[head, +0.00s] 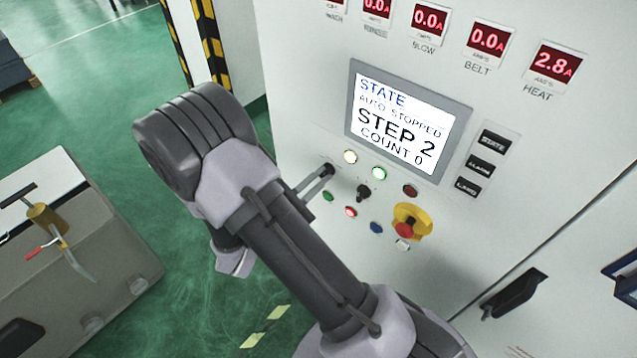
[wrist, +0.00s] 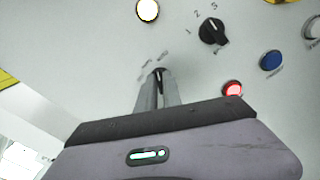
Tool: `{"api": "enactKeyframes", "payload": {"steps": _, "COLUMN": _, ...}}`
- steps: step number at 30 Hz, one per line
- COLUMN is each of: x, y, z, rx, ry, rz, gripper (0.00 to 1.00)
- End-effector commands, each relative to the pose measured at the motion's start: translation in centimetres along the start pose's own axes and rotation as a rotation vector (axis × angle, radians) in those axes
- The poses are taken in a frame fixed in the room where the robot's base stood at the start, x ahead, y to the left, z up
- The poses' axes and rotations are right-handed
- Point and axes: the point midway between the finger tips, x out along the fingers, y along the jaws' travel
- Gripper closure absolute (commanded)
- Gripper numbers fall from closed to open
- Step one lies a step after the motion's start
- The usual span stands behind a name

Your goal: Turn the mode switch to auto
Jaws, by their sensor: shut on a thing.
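The mode switch is a small black knob (wrist: 159,73) on the pale panel, with small blurred labels at its upper left in the wrist view. My gripper (wrist: 158,92) is shut on this knob, one finger on each side. The fingers hide much of the knob, and I cannot tell which label it points at. In the head view my gripper (head: 322,175) reaches the panel below the screen, at the left of the button rows. The screen (head: 405,122) reads STATE, AUTO STOPPED, STEP 2, COUNT 0.
A second black selector (head: 364,192), marked 1 2 3, is to the right of my gripper. Lit white (head: 350,157), green (head: 379,173) and red (head: 351,212) buttons are close by. A red emergency stop (head: 408,228) on yellow is further right. Green floor lies left.

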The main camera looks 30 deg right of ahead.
Motion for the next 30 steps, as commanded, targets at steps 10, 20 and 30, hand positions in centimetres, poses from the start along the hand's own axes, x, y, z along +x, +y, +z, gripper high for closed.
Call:
{"api": "enactKeyframes", "payload": {"steps": 10, "x": 0.0, "y": -0.18, "z": -0.16, "rx": 0.187, "ry": 0.0, "rz": 0.0, "gripper": 1.0}}
{"api": "enactKeyframes", "payload": {"steps": 20, "x": 0.0, "y": -0.11, "z": -0.03, "rx": 0.249, "ry": 0.0, "rz": 0.0, "gripper": 1.0}}
{"api": "enactKeyframes", "payload": {"steps": 30, "x": 0.0, "y": -0.09, "z": 0.0, "rx": 0.251, "ry": 0.0, "rz": 0.0, "gripper": 1.0}}
